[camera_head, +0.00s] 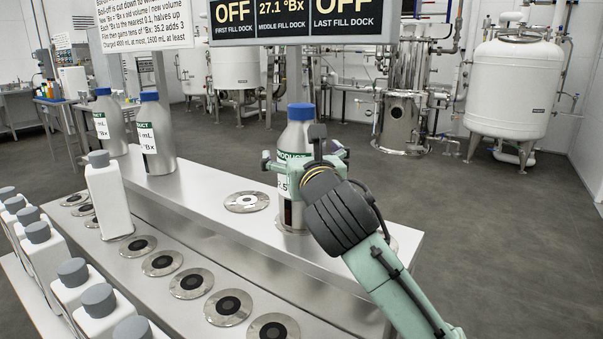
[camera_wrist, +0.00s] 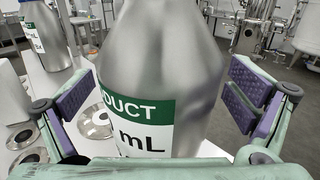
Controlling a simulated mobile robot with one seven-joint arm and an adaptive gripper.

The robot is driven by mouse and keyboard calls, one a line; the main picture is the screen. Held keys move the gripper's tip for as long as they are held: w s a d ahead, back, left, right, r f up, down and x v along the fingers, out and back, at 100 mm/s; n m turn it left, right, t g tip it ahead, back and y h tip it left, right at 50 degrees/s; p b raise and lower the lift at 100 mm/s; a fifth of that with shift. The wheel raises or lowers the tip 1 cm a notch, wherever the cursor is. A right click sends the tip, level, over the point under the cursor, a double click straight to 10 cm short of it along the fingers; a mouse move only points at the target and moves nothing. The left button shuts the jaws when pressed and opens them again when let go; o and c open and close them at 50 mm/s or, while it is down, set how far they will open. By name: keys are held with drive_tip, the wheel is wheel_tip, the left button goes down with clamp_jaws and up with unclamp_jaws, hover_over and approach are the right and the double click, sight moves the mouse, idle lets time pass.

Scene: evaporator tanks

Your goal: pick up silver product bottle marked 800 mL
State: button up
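A silver bottle (camera_head: 299,132) with a blue cap stands upright at the right part of the raised steel shelf. Its label reads PRODUCT and "mL" in the wrist view (camera_wrist: 165,60), but the volume number is turned out of sight. My gripper (camera_head: 304,160) is open around this bottle, a purple pad on each side, with visible gaps between pads and bottle. Two more silver bottles with blue caps, a nearer one (camera_head: 157,140) and a farther one (camera_head: 108,125), stand at the shelf's left end. Their volume numbers cannot be read.
An empty round dock (camera_head: 246,202) lies left of the held-around bottle on the shelf (camera_head: 210,190). A white grey-capped bottle (camera_head: 108,198) stands on the lower step among several round docks. More white bottles line the left edge. Dock signs (camera_head: 290,20) hang above.

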drive_tip(key=c, duration=2)
drive_tip(key=shift+r, duration=0.1)
drive_tip(key=shift+c, duration=0.2)
